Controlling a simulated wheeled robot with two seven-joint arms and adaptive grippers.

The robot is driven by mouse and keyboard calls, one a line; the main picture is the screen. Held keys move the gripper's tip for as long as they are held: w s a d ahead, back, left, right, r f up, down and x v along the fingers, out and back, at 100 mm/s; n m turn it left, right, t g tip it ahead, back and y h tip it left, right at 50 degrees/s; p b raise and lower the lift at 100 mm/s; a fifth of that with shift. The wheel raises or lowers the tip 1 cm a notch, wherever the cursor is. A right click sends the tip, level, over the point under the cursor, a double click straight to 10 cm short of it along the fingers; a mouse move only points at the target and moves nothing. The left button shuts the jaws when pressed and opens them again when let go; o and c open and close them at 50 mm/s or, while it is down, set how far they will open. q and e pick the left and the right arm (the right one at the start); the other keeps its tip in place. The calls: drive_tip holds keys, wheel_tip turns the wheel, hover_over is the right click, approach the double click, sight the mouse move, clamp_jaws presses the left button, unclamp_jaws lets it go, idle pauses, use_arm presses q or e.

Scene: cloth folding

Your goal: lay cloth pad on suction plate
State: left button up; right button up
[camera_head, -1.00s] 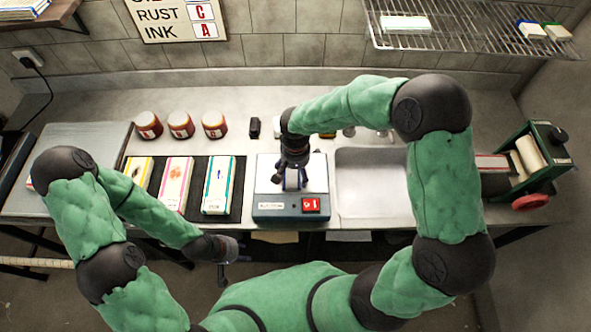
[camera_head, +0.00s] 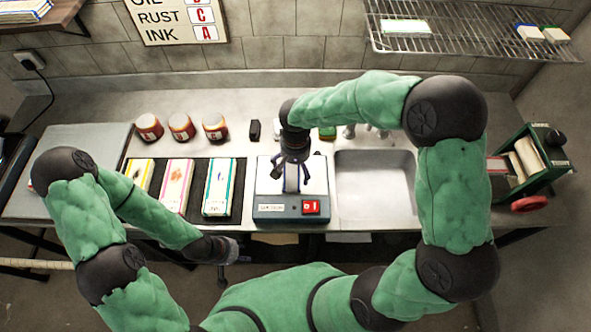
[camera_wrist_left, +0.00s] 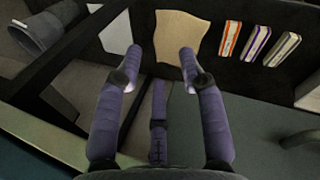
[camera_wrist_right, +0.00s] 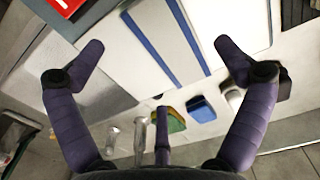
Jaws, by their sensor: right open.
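The suction plate (camera_head: 266,187) is a blue-grey box with a pale top and a red switch, on the bench in the head view. A white cloth pad with two blue stripes (camera_wrist_right: 163,35) lies on its pale top in the right wrist view. My right gripper (camera_head: 291,187) is above the plate, fingers spread and empty; its fingertips (camera_wrist_right: 146,48) show on either side of the pad, apart from it. In the head view, the gripper hides much of the pad. My left gripper (camera_wrist_left: 161,58) is open and empty, low in front of the bench.
Several cloth pads, yellow (camera_head: 141,173), pink (camera_head: 176,183) and teal-edged (camera_head: 218,186), lie on a dark mat left of the plate. Three red jars (camera_head: 181,127) stand behind them. A sink (camera_head: 372,180) is right of the plate. A green roller device (camera_head: 532,165) stands far right.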

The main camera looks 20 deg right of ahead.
sight(296, 176)
wheel_tip(296, 176, up, 8)
drive_tip(key=p, duration=0.1)
